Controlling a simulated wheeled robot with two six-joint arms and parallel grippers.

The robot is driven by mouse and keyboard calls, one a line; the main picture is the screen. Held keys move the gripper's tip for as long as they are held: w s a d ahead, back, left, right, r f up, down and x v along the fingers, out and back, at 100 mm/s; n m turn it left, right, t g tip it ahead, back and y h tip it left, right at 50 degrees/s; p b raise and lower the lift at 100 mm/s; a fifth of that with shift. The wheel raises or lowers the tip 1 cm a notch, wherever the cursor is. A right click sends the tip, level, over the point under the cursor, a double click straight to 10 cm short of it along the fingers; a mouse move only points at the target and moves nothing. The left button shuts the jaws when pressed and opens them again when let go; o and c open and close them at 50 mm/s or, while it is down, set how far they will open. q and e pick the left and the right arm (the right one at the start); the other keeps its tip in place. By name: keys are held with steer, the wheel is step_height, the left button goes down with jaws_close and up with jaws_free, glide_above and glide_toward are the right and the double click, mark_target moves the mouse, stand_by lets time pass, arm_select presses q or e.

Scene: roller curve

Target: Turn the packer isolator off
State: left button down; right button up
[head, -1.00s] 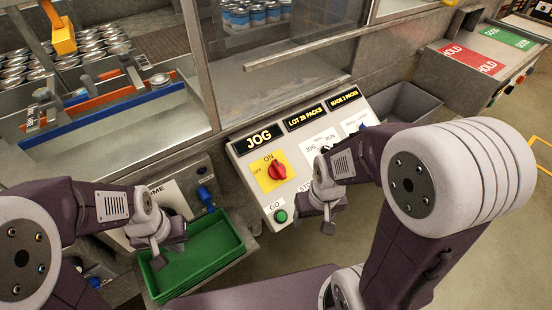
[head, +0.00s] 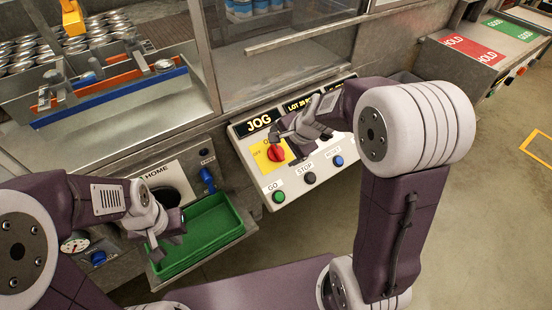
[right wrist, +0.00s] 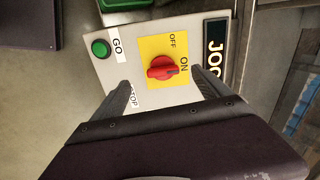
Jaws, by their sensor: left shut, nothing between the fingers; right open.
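The packer isolator is a red rotary knob (head: 275,153) on a yellow plate (head: 260,159) marked ON and OFF, on the sloped panel under the JOG display. In the right wrist view the knob (right wrist: 161,68) has its dark pointer mark towards ON. My right gripper (head: 287,146) is open just above the knob and partly covers the plate in the head view. In the right wrist view its fingers lie to either side of the knob, apart from it. My left gripper (head: 167,247) is shut and empty at the left side of the green tray.
GO (head: 278,197), STOP (head: 310,178) and blue RESET (head: 338,160) buttons sit along the panel's front edge. The green tray (head: 215,232) is at lower left. A glazed guard (head: 285,50) rises behind the panel. Open floor lies to the right.

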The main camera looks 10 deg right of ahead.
mark_target(278, 152)
steer(key=shift+m, duration=0.5)
steer(key=w+f, duration=0.2)
steer(key=w+f+b, duration=0.1)
steer(key=f, duration=0.1)
steer(key=shift+w+d, duration=0.15)
steer(key=shift+d, duration=0.2)
steer(key=b+x, duration=0.1)
steer(key=x, duration=0.4)
steer(key=shift+w+a+f, duration=0.1)
steer(key=shift+w+f, duration=0.05)
steer(key=shift+f, duration=0.2)
arm_select(q)
steer(key=shift+s+f, duration=0.25)
steer(key=shift+f, duration=0.3)
steer(key=shift+s+f, duration=0.2)
steer(key=shift+f, duration=0.3)
steer(key=shift+s, duration=0.1)
arm_select(e)
steer(key=shift+r, duration=0.15)
steer(key=shift+c, duration=0.4)
steer(key=c, duration=1.3)
arm_select(q)
steer(key=shift+b, duration=0.3)
